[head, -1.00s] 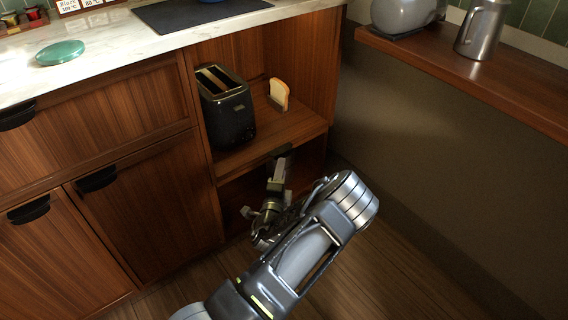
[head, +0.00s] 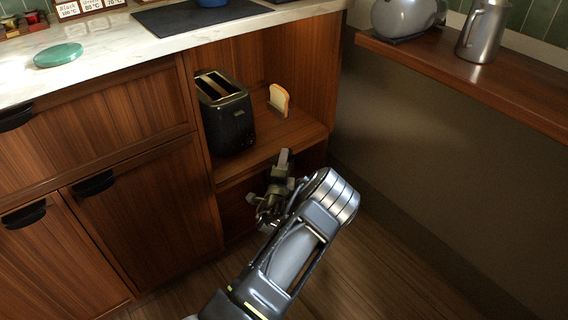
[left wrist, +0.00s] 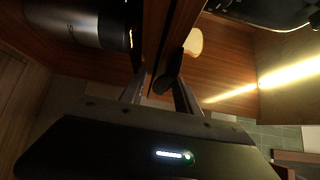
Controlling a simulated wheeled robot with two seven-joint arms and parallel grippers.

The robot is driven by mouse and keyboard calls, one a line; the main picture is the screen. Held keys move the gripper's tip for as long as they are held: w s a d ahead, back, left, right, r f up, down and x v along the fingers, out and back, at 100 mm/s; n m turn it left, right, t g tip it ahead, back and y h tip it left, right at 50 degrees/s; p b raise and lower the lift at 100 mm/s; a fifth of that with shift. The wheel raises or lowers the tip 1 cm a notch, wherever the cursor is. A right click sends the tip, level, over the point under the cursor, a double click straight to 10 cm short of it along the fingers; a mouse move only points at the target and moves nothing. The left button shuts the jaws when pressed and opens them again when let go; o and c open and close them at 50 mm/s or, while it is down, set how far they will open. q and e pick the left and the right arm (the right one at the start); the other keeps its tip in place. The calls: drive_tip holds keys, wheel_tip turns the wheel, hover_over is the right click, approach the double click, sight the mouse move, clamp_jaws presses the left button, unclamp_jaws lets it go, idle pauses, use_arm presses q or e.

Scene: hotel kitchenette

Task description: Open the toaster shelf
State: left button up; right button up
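The toaster shelf (head: 262,160) is a wooden board in an open niche of the cabinet. The black toaster (head: 225,115) stands on its left part. My left gripper (head: 284,165) is at the shelf's front edge, below and in front of the board. In the left wrist view my fingers (left wrist: 160,78) are apart, with a dark rounded handle-like piece (left wrist: 171,72) between their tips, nearer the right finger. The shelf edge runs up the picture behind it. Whether the fingers touch the piece cannot be told. My right gripper is not in view.
A bread slice (head: 279,98) stands upright right of the toaster. Dark-handled cabinet doors (head: 140,210) are shut on the left. A wooden ledge (head: 470,85) with a metal jug (head: 483,30) is at the right. The floor (head: 400,265) there is free.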

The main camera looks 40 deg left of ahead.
use_arm(q)
drive_tip(key=shift+c, duration=0.4)
drive_tip(key=c, duration=0.7)
clamp_jaws()
drive_tip(key=shift+f, duration=0.15)
